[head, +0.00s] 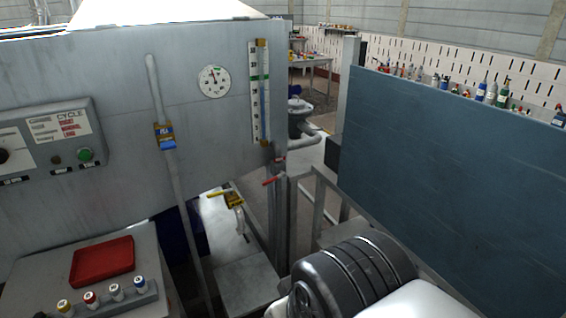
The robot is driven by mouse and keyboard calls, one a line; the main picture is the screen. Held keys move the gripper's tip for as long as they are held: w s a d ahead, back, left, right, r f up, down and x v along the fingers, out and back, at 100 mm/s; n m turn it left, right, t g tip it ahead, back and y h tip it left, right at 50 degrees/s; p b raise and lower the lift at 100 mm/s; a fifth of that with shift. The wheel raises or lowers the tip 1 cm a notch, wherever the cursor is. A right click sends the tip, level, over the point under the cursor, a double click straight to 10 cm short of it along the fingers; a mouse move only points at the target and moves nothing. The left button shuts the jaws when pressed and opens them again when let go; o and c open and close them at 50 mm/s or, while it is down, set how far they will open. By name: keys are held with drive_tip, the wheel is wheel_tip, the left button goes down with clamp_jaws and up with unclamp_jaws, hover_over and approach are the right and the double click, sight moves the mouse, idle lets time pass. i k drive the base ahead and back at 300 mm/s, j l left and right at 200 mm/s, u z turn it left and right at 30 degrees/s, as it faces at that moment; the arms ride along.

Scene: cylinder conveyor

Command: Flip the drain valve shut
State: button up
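A brass valve (234,200) with a yellow lever (219,193) sits low under the grey tank, left of the tank's right-hand legs. The lever sticks out to the left, close to level, and a pale spout bends down below the valve. A second, red lever (273,181) is to its right, by the tank's corner. No label shows which one is the drain valve. My dark ribbed arm joint and a white arm link are at the bottom, right of and nearer than the valves. My gripper's fingers are not in view.
The tank wall (110,90) carries a dial gauge (214,81), a level scale (259,92) and a control box (50,140). A red tray (102,260) and several small capped bottles are at lower left. A blue-grey panel (450,170) blocks the right side. Metal posts stand beside the valves.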

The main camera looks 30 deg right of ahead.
sight(282, 175)
drive_tip(key=i+l, duration=0.3)
drive_tip(key=l, duration=0.2)
drive_tip(key=i+l, duration=0.65)
drive_tip(key=l, duration=0.3)
